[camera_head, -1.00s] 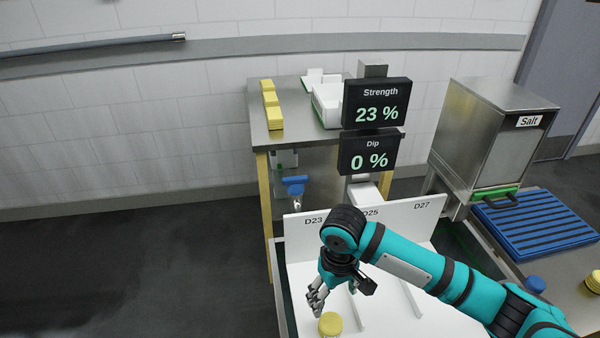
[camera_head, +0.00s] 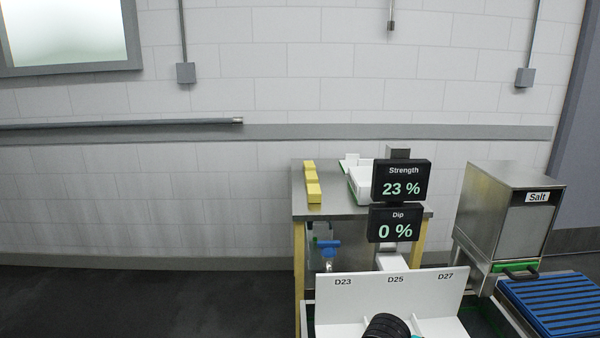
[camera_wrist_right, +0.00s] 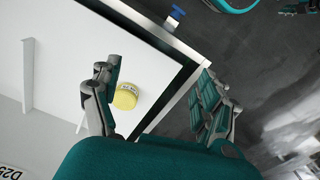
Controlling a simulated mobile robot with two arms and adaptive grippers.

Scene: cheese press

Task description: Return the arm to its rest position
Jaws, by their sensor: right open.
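My right gripper (camera_wrist_right: 158,98) is open in the right wrist view, its two fingers wide apart with nothing between them in grip. A yellow round cheese (camera_wrist_right: 126,96) lies on the white tray (camera_wrist_right: 60,70) below, beside the left-hand finger and apart from it as far as I can see. In the head view only a black joint of my right arm shows at the bottom edge, in front of the white tray's back board (camera_head: 345,297) marked D23, D25, D27. A teal and grey part at the wrist view's top right looks like my left gripper (camera_wrist_right: 292,8), cut off and too small to read.
Displays (camera_head: 401,180) read Strength 23 % and Dip 0 %. A metal table (camera_head: 340,208) behind holds yellow blocks (camera_head: 312,185) and a white container (camera_head: 360,185). A Salt dispenser (camera_head: 505,215) and a blue slatted rack (camera_head: 560,305) stand right. The floor at left is clear.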

